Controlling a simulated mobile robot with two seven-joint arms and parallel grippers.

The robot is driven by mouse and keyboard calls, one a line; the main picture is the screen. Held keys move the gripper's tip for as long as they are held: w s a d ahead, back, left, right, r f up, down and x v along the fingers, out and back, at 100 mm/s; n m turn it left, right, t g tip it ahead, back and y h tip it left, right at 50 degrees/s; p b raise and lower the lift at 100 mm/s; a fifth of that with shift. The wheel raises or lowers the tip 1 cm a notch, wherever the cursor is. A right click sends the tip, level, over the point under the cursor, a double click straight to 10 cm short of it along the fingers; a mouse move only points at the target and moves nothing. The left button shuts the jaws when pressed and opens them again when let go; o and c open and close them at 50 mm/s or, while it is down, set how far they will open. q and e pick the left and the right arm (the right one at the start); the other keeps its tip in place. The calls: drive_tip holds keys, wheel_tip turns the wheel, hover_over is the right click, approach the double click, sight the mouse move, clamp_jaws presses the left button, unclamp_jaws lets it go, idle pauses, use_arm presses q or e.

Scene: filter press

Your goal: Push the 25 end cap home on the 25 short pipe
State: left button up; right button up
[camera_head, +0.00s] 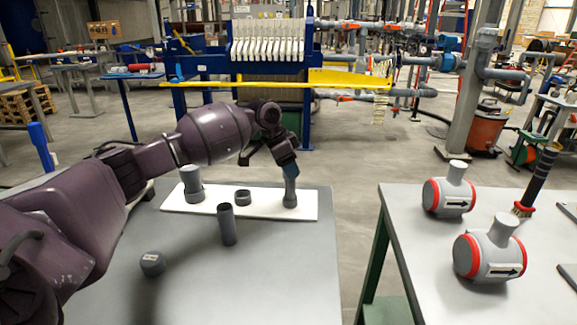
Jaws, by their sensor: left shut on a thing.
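My left gripper (288,169) reaches over the white board (266,212) and points down. It is shut on the top of a slim upright grey-blue piece (290,191), which appears to be the 25 short pipe or its cap. This piece stands at the board's right end, with a wider foot at the board. The fingers hide its top, so I cannot tell how far any cap sits on it. A dark grey open tube (227,225) stands upright at the board's front edge. A grey cap-like piece (153,263) lies on the table, apart from everything. My right gripper is not in view.
On the board stand a grey stepped fitting (192,186) and a low dark ring (243,197). The grey table (270,285) is clear at front right. A gap separates it from a second table (420,268) with two red-banded grey fittings and a brush.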

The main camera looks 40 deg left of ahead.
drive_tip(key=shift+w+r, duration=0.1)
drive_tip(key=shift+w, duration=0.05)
use_arm(q)
drive_tip(key=shift+f, duration=0.25)
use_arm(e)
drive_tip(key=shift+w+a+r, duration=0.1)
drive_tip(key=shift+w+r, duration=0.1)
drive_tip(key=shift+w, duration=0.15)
use_arm(q)
drive_tip(key=shift+f, duration=0.25)
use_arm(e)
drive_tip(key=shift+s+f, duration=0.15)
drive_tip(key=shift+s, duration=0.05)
use_arm(q)
drive_tip(key=shift+f, duration=0.15)
drive_tip(key=o, duration=0.6)
drive_tip(key=shift+o, duration=0.2)
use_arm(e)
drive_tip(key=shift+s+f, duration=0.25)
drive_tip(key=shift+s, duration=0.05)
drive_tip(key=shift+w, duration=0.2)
